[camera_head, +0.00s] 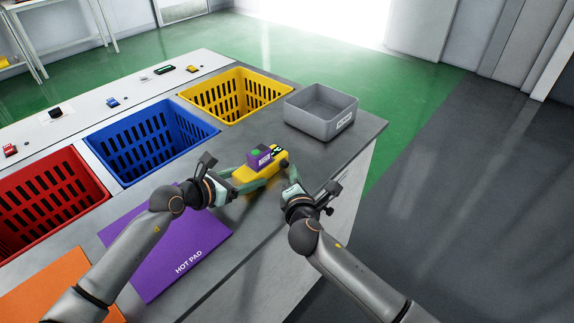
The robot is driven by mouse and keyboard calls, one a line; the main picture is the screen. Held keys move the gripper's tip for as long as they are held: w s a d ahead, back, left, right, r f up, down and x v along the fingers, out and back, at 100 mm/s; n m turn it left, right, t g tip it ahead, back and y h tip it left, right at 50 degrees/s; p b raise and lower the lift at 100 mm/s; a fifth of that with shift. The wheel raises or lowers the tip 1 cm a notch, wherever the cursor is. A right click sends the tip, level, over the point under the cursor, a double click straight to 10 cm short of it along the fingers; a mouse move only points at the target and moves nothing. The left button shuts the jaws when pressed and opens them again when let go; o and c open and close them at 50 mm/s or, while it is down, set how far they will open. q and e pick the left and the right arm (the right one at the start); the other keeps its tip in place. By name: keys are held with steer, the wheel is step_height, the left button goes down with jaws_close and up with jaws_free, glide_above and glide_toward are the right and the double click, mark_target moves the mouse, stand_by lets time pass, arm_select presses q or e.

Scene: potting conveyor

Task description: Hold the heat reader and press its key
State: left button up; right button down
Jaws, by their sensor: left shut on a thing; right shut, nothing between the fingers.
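The yellow heat reader (246,174) is over the grey bench right of centre, lying lengthwise from lower left to upper right. A small purple block (256,162) with a green patch on top shows against its far side; I cannot tell whether they are joined. My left gripper (239,179) is shut on the heat reader, with green fingers along its near left end. My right gripper (287,169) is shut and empty, its fingertips close to the reader's right end. I cannot tell whether they touch it. The key is too small to make out clearly.
A grey bin (306,123) stands behind on the bench. Yellow (282,90), blue (205,140) and red (92,190) crates line the far side. A purple hot pad (200,242) and an orange pad (50,284) lie in front. Small items sit on the white conveyor (75,132).

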mark_target(308, 190)
steer(key=shift+w+a, duration=0.15)
steer(key=shift+a, duration=0.05)
stand_by(0.5)
